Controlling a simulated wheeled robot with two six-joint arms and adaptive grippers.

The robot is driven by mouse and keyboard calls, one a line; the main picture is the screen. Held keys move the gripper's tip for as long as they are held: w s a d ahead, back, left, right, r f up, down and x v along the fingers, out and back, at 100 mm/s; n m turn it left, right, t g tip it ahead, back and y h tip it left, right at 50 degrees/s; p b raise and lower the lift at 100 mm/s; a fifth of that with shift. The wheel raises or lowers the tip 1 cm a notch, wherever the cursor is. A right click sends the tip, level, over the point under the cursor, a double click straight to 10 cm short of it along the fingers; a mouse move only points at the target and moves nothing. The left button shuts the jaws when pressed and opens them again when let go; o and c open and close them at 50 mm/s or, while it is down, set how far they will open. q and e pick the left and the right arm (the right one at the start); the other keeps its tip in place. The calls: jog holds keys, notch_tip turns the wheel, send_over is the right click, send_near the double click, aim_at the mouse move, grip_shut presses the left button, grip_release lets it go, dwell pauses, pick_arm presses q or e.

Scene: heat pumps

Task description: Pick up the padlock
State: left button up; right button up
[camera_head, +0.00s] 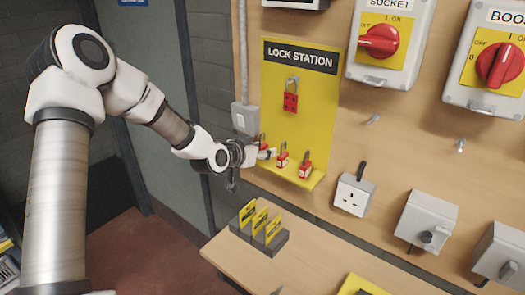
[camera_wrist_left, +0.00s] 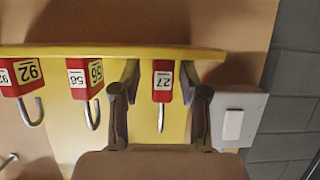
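Several red padlocks with silver shackles stand on the ledge of the yellow lock station board (camera_head: 325,113). My left gripper (camera_head: 266,153) is at the leftmost one, which it partly hides in the head view. In the left wrist view, which is upside down, the padlock marked 27 (camera_wrist_left: 162,84) is between the fingers of my left gripper (camera_wrist_left: 160,82). The fingers are open, with a narrow gap on each side of its red body. Other padlocks, marked 56 (camera_wrist_left: 86,78) and 92 (camera_wrist_left: 22,76), are beside it. My right gripper is not in view.
A red hasp (camera_head: 290,97) hangs on the board above the ledge. A grey wall box (camera_head: 244,118) is close beside my left gripper. A grey holder with yellow tags (camera_head: 259,238) stands on the bench below.

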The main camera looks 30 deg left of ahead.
pick_arm(q)
jog(key=shift+s, duration=0.1)
jog(key=c, duration=0.5)
jog(key=shift+a, duration=0.1)
grip_shut()
